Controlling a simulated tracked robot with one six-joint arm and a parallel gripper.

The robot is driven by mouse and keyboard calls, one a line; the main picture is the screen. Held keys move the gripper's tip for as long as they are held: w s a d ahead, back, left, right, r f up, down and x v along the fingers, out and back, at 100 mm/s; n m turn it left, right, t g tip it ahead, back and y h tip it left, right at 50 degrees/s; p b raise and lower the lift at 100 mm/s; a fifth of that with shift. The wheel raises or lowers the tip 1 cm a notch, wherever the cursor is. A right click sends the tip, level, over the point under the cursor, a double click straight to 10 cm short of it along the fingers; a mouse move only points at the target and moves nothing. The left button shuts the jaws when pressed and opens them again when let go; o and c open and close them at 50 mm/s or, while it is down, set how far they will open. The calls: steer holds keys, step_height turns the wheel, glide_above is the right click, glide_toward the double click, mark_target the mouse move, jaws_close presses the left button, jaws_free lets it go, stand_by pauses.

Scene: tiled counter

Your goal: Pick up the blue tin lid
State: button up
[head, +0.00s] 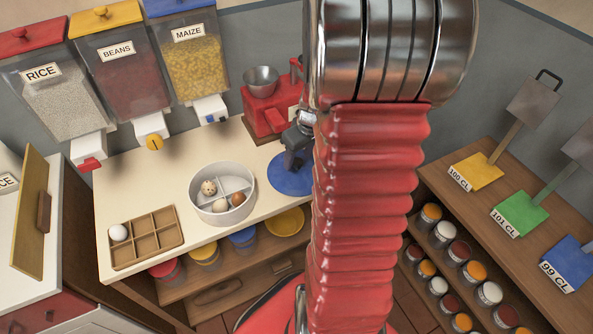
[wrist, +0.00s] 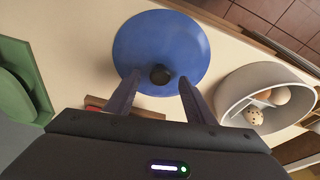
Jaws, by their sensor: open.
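The blue tin lid (head: 287,183) lies flat on the pale counter, partly hidden by my red arm in the head view. In the wrist view the blue lid (wrist: 160,40) is a round disc with a small dark knob (wrist: 160,75). My gripper (wrist: 159,78) is open, with one finger on either side of the knob. I cannot tell whether the fingers touch the lid. In the head view my gripper (head: 294,160) is over the lid, partly hidden by my arm.
A round white divided bowl (head: 222,211) with eggs stands close to the lid. A wooden egg tray (head: 146,237) is farther left, and a red scale (head: 268,115) stands behind. A green object (wrist: 20,85) shows in the wrist view. Tins (head: 165,268) sit on the shelf below.

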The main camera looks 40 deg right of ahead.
steer(key=shift+w+f, duration=0.2)
steer(key=shift+f, duration=0.45)
steer(key=shift+c, duration=0.4)
jaws_close()
